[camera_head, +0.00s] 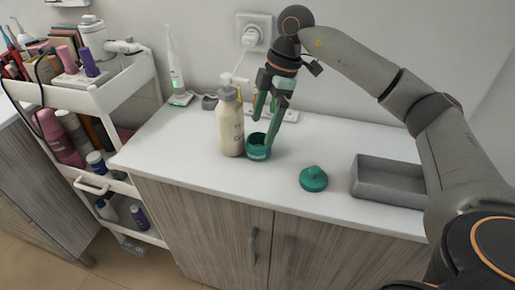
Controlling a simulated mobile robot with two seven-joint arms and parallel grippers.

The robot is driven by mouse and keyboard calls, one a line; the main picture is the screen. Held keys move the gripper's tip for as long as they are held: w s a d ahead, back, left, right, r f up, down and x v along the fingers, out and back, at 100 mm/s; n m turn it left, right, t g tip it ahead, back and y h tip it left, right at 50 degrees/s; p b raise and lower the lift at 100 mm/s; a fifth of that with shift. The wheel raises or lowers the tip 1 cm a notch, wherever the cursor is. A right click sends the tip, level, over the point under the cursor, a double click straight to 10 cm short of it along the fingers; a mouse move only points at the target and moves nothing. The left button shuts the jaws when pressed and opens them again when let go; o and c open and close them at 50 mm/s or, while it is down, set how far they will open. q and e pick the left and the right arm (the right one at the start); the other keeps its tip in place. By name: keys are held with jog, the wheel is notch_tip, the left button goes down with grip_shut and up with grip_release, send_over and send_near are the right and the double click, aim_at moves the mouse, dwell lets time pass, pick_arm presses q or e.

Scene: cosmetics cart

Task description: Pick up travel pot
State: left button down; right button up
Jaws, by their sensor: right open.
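The travel pot (257,153) is a small teal open-topped jar on the white countertop, just right of the cream pump bottle. Its teal lid (313,179) lies apart on the counter, to the right and nearer the front. My right gripper (264,122) points down over the pot with its green fingers spread. One finger reaches down at the pot's right rim; I cannot tell whether it touches or is inside. My left gripper is not in the view.
A cream pump bottle (230,122) stands close at the pot's left. A grey tray (390,187) sits at the right of the counter. An electric toothbrush (176,75) stands at the back left. A white cart (110,92) with cosmetics is further left. The front counter is clear.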

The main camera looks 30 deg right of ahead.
aim_at(258, 142)
jog(key=shift+x, duration=3.15)
jog(key=shift+d, duration=0.15)
jog(key=shift+c, duration=0.2)
jog(key=c, duration=1.4)
jog(key=shift+c, duration=0.2)
